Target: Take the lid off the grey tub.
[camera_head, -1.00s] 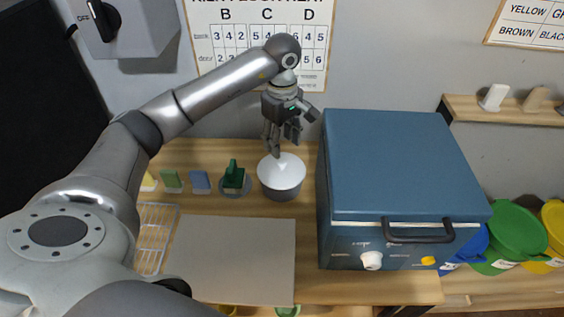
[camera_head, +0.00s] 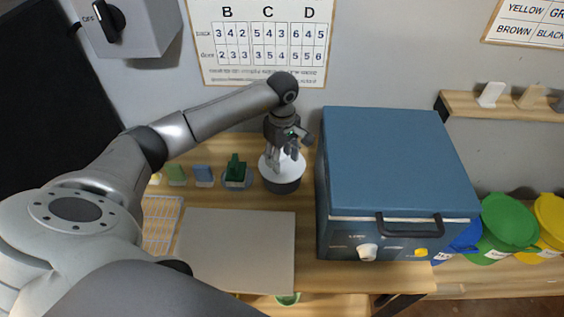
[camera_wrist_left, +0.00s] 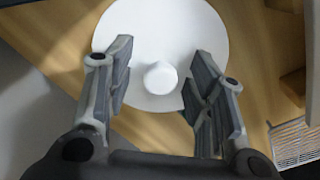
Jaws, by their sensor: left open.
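The grey tub (camera_head: 283,186) stands on the wooden bench, left of the blue kiln-like box. Its white lid (camera_head: 268,172) is on top of it. In the left wrist view the lid (camera_wrist_left: 160,30) is a round white disc with a small round knob (camera_wrist_left: 160,77) at its middle. My left gripper (camera_head: 283,165) is pointed down over the lid. In the left wrist view its open fingers (camera_wrist_left: 155,85) stand on either side of the knob, with gaps between them and it. The tub's body is hidden under the lid in that view. My right gripper is not in view.
The large blue box (camera_head: 395,160) with a front handle stands close to the tub's right. A dark green object (camera_head: 235,170) and small coloured blocks (camera_head: 203,175) stand to its left. A pale board (camera_head: 240,245) and a wire rack (camera_head: 160,222) lie in front.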

